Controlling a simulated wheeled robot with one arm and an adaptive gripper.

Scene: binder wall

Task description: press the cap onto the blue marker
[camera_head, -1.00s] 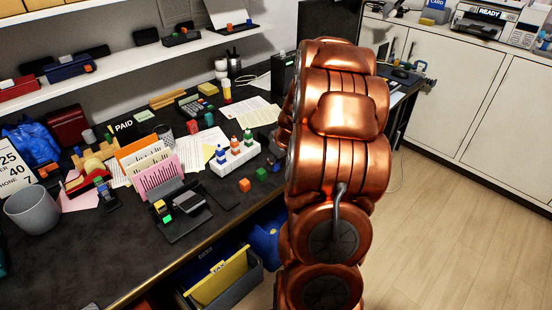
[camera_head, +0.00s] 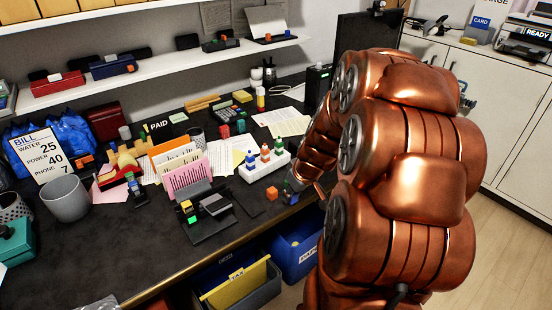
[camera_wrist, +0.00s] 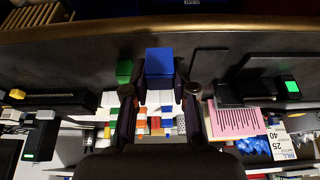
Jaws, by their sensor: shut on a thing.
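A blue block-shaped cap (camera_wrist: 159,62) sits between the two fingers of my gripper (camera_wrist: 160,91) in the wrist view. The gripper is shut on it. In the head view my gripper (camera_head: 291,190) is low by the desk's front edge, right of the orange cap; the blue cap is not clear there. I cannot tell whether it touches the desk. The white marker holder (camera_head: 258,175) stands left of and behind my gripper with upright markers. The blue marker (camera_head: 250,161) is at its left end, beside orange-red and green ones.
An orange cap (camera_head: 272,193) lies on the desk, left of my gripper. A green cap (camera_wrist: 124,71) lies beside the blue one in the wrist view. Bins (camera_head: 298,251) stand below the desk edge.

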